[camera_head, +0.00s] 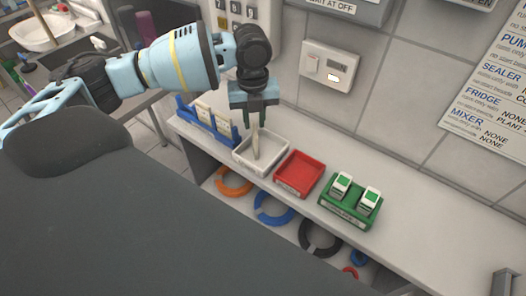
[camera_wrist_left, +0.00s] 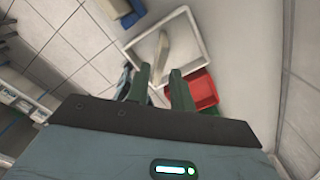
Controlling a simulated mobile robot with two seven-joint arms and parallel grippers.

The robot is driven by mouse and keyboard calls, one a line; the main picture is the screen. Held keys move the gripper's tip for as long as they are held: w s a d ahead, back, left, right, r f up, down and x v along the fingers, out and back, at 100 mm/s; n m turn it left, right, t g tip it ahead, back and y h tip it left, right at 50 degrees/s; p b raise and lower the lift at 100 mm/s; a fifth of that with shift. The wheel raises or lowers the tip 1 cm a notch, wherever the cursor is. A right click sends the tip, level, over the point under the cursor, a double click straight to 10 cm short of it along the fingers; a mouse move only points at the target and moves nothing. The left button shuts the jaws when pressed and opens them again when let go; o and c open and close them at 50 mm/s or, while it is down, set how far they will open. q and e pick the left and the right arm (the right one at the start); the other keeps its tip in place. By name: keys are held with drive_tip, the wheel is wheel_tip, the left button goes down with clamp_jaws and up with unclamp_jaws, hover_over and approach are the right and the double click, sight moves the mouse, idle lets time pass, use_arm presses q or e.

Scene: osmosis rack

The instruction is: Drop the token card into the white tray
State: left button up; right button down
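The white tray (camera_head: 279,162) stands on the shelf between the blue rack and the red tray. The token card (camera_head: 256,146), a pale narrow piece, shows upright within the tray's outline, just below my left gripper (camera_head: 255,121). In the left wrist view the card (camera_wrist_left: 163,48) lies within the white tray's rim (camera_wrist_left: 193,22), beyond the fingertips of my left gripper (camera_wrist_left: 161,76). The two green fingers are apart with nothing seen between them. I cannot tell whether the card touches the tray floor. My right gripper is not in view.
A blue rack (camera_head: 222,128) with pale cards stands left of the white tray. A red tray (camera_head: 300,174) and a green holder (camera_head: 349,206) with white-and-green pieces stand to its right. The tiled wall rises behind. Coloured rings hang below the shelf.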

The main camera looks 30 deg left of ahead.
use_arm(q)
drive_tip(key=shift+o, duration=1.1)
drive_tip(key=shift+r, duration=0.15)
wheel_tip(320, 180, up, 6)
drive_tip(key=shift+r, duration=0.75)
